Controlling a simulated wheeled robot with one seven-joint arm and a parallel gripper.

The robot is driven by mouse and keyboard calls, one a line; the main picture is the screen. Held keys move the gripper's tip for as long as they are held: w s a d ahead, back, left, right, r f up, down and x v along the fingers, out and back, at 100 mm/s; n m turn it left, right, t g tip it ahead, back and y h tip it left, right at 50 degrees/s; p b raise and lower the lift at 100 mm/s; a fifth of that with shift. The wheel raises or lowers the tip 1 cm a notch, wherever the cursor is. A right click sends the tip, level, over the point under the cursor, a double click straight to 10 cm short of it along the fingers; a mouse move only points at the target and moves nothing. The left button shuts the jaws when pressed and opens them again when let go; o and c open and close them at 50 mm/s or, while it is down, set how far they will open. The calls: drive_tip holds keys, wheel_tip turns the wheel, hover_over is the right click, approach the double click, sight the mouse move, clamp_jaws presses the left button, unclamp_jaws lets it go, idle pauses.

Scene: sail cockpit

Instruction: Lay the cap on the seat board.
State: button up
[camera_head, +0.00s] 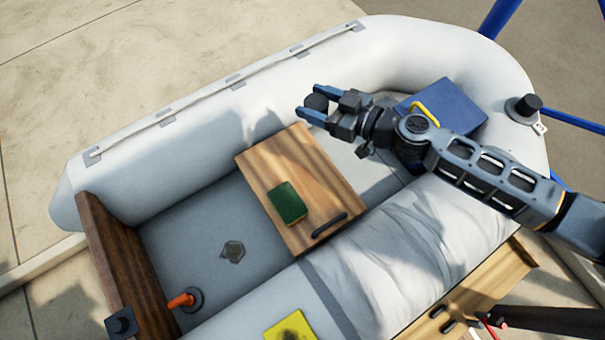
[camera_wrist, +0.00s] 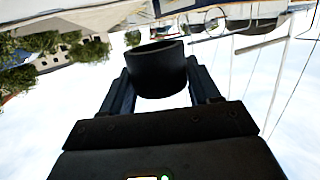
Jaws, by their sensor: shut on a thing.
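The cap (camera_head: 317,102) is a short black cylinder. My gripper (camera_head: 314,101) is shut on it, with a blue finger on each side. In the wrist view the cap (camera_wrist: 157,70) sits between the fingers and looks slightly tilted. The seat board (camera_head: 270,160) is a light wooden plank lying across the inflatable boat. In the head view my gripper is raised above the boat, just beyond the upper right corner of the board.
A blue box (camera_head: 445,103) with a yellow handle lies in the bow behind my arm. A yellow item (camera_head: 290,329) lies on the near tube. The board's upper part is bare.

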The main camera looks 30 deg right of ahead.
drive_tip(key=s+d+f+n+g+y+b, duration=0.3)
drive_tip(key=s+f+n+g+y+b, duration=0.15)
drive_tip(key=s, duration=0.65)
drive_tip(key=n+g+y+p, duration=0.2)
hover_over(317, 177)
drive_tip(key=shift+t, duration=0.25)
drive_tip(key=f, duration=0.7)
drive_tip(key=shift+s+d+f, duration=0.15)
drive_tip(key=shift+s+d, duration=0.15)
drive_tip(key=shift+d, duration=0.1)
drive_tip(key=shift+w+a+f, duration=0.3)
drive_tip(key=shift+f, duration=2)
drive_tip(key=shift+f, duration=0.1)
drive_tip(key=o, duration=1)
drive_tip(key=shift+o, duration=0.2)
